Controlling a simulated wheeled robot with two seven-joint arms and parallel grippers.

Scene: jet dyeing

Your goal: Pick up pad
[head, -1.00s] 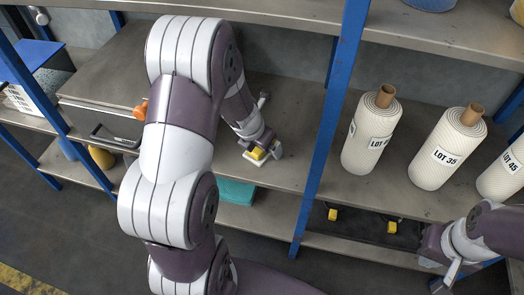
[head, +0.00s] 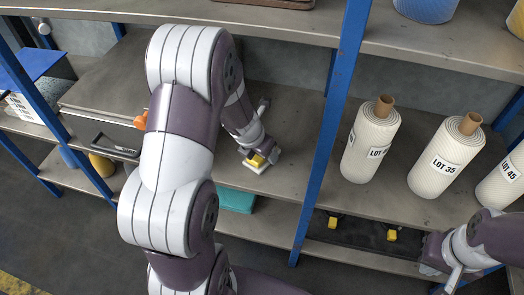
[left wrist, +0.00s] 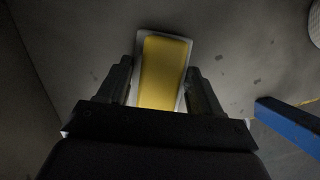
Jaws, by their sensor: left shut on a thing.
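The pad, yellow on a white base (head: 257,162), is on the middle shelf to the left of the blue post. My left gripper (head: 250,149) is over it and shut on it. In the left wrist view the pad's yellow face and pale rim (left wrist: 163,68) show between the two dark fingers (left wrist: 158,85). From these views I cannot tell whether the pad still touches the shelf. My right gripper (head: 445,277) is low at the right edge, away from the pad; its fingers are too unclear to read.
A blue post (head: 330,130) stands right of the pad. White rolls, one labelled LOT 35 (head: 447,157), stand beyond it. A teal thing (head: 237,198) lies on the lower shelf. A metal box with a black handle (head: 112,146) is at left. The upper shelf (head: 270,26) overhangs.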

